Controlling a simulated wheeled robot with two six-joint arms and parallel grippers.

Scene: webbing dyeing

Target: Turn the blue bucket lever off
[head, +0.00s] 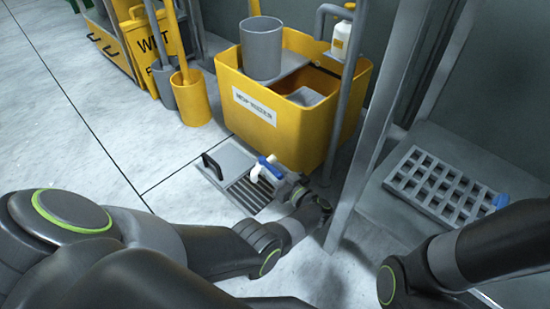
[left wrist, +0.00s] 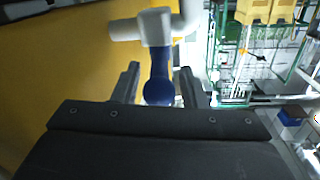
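The blue lever (head: 266,161) sits on a white valve and pipe (head: 257,173) low at the front of the yellow tub (head: 290,135). In the left wrist view the blue lever (left wrist: 158,80) hangs down from the white pipe (left wrist: 152,27), with a rounded end. My left gripper (head: 281,177) reaches in close to the valve. In the left wrist view its two fingers (left wrist: 159,88) stand apart, one on each side of the lever, with small gaps showing. The lower end of the lever is hidden behind the gripper body. My right gripper is out of view.
A floor drain grate (head: 248,193) and a grey panel with a black handle (head: 213,165) lie below the valve. A grey upright post (head: 350,85) stands just right of my left gripper. A grey grid tray (head: 440,187) lies at right. Open floor is at left.

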